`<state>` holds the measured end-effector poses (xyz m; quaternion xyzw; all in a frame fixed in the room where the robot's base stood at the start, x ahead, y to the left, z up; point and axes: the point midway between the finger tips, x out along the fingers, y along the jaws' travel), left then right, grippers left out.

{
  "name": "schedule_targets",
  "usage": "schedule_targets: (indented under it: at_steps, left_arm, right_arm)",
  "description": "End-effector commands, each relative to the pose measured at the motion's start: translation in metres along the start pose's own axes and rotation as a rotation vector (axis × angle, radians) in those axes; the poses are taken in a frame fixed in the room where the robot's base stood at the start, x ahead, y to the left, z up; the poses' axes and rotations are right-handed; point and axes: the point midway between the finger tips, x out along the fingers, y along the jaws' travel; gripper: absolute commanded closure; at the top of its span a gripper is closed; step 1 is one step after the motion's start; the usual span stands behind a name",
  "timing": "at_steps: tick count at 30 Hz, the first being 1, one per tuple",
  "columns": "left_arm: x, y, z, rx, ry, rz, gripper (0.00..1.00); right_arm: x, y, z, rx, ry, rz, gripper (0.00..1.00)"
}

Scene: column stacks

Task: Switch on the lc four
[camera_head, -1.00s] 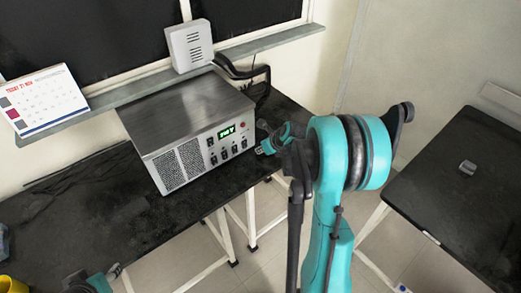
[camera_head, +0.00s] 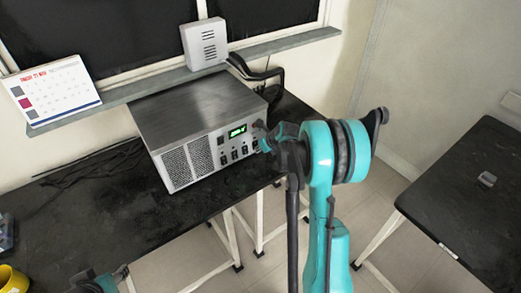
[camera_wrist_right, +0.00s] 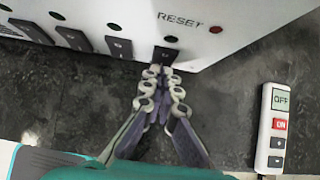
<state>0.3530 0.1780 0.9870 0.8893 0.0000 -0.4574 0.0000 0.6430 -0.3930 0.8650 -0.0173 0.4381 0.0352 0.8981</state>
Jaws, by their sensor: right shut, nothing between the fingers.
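A grey metal box (camera_head: 190,110) stands on the black bench, with a lit green display (camera_head: 237,131) and a row of dark switches on its front panel. In the right wrist view, several dark rocker switches (camera_wrist_right: 118,47) line the white panel, and the last switch (camera_wrist_right: 165,54) is below the word RESET. I cannot read an "lc four" label. My right gripper (camera_wrist_right: 158,75) is shut and empty, its tips at or just before that last switch; contact is unclear. It also shows at the panel's right end in the head view (camera_head: 264,145). My left gripper (camera_head: 97,279) is partly visible at bottom left.
A small white controller (camera_wrist_right: 274,130) with an OFF screen and red ON button lies right of the gripper. A calendar (camera_head: 55,92) and white speaker-like box (camera_head: 204,45) are on the ledge. A second black table (camera_head: 470,210) stands right, across a floor gap.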

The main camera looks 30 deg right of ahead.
Motion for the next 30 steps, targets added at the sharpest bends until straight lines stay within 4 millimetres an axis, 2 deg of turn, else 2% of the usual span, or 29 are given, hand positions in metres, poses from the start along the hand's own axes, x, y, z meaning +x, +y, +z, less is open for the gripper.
schedule_targets:
  at_steps: [3, 22, 30]
  left_arm:
    - [0.004, 0.000, 0.003, 0.000, 0.000, 0.000, 0.57]
    - [-0.007, 0.000, -0.005, 0.000, 0.000, 0.000, 0.57]
    - [-0.006, 0.000, -0.004, 0.000, 0.000, 0.000, 0.57]
  right_arm:
    - [0.009, 0.000, 0.002, -0.001, 0.000, 0.000, 1.00]
    - [-0.007, 0.000, 0.014, 0.001, -0.003, 0.000, 1.00]
    - [-0.007, 0.000, 0.014, 0.000, -0.003, 0.000, 1.00]
